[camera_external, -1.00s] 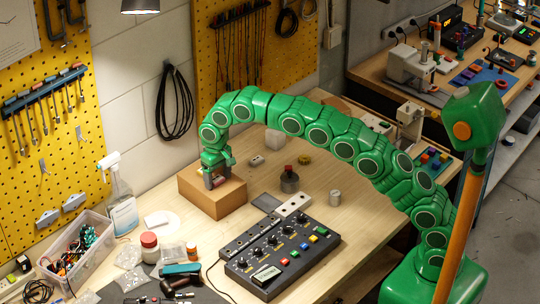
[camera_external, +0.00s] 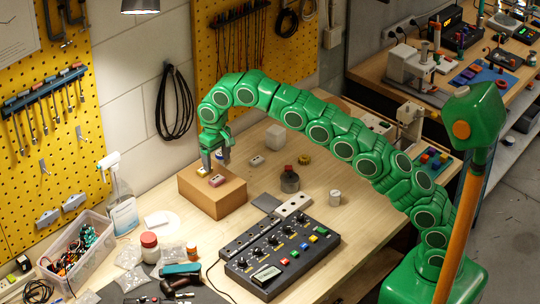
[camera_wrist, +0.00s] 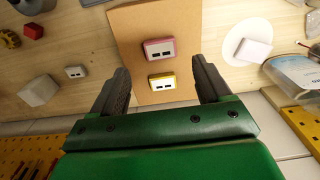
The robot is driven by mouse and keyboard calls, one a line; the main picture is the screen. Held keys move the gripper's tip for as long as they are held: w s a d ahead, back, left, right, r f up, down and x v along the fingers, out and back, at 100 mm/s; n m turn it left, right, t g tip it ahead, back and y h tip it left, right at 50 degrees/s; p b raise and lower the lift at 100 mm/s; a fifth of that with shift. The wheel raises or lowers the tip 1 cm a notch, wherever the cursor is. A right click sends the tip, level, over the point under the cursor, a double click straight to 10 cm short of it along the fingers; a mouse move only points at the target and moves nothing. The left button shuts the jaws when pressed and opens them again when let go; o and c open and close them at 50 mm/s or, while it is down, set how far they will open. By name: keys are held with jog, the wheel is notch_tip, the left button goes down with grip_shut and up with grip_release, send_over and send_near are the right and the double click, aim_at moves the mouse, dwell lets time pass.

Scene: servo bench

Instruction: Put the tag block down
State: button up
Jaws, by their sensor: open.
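Two small white-faced blocks lie on top of the brown box (camera_external: 226,202): one with a pink rim (camera_external: 217,180) and one with a yellow rim (camera_external: 203,171). The wrist view shows the pink-rimmed block (camera_wrist: 158,49) and the yellow-rimmed block (camera_wrist: 162,81) side by side with a gap between them. I cannot tell which one is the tag block. My gripper (camera_external: 216,162) is open and empty above the box. In the wrist view its two fingers (camera_wrist: 161,70) stand apart on either side of the blocks, touching neither.
A grey control box (camera_external: 280,247) with knobs and colored buttons stands in front. A clear bin (camera_external: 76,243) and a spray bottle are on the left.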

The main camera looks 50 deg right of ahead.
jog(key=shift+r, duration=0.2)
jog(key=s+d+r, duration=0.4)
jog(key=s+d, duration=0.6)
jog(key=s, duration=0.1)
jog(key=s+d+r, duration=0.4)
jog(key=s+d, duration=0.6)
jog(key=s, duration=0.1)
jog(key=s+d+f, duration=0.2)
jog(key=s+d, duration=0.1)
jog(key=s, duration=0.8)
jog(key=s+d+f+g, duration=0.1)
jog(key=s+d+f, duration=0.1)
jog(key=s, duration=0.8)
jog(key=s+d+f, duration=0.3)
jog(key=s+f, duration=0.1)
jog(key=s, duration=0.7)
jog(key=shift+s+d+f+g, duration=0.25)
jog(key=shift+s+d+g, duration=0.05)
jog(key=shift+s+g, duration=0.1)
